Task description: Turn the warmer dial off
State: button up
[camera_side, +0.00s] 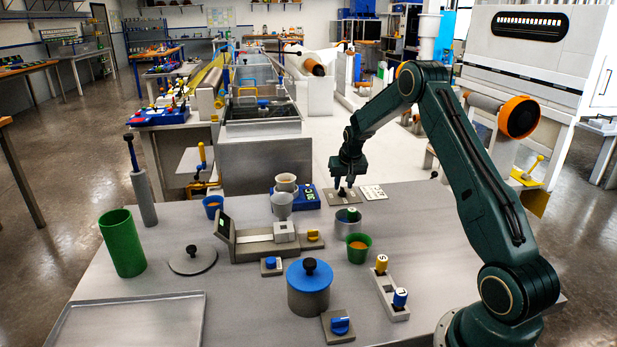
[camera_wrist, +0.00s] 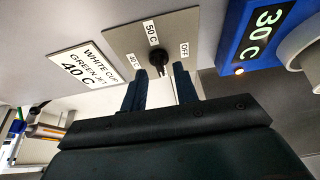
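The warmer dial (camera_wrist: 154,56) is a black knob on a grey plate (camera_wrist: 117,42) with labels 40 C, 50 C and OFF around it. 50 C is at the top, OFF at the right. I cannot tell clearly which label the knob points at. In the side view the plate (camera_side: 331,199) lies at the table's back. My gripper (camera_wrist: 160,72) points down at the dial, its dark blue fingers apart on either side of the knob. No firm contact shows. It also shows in the side view (camera_side: 343,188). The blue warmer (camera_wrist: 236,38) reads 30 C with an orange light lit.
A white card (camera_wrist: 82,63) reading WHITE CUP, GREEN JET, 40 C lies beside the dial plate. A metal cup (camera_side: 347,226) and a green cup (camera_side: 358,250) stand in front of the dial.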

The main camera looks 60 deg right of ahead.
jog(key=shift+x, duration=1.15)
jog(key=c, duration=0.6)
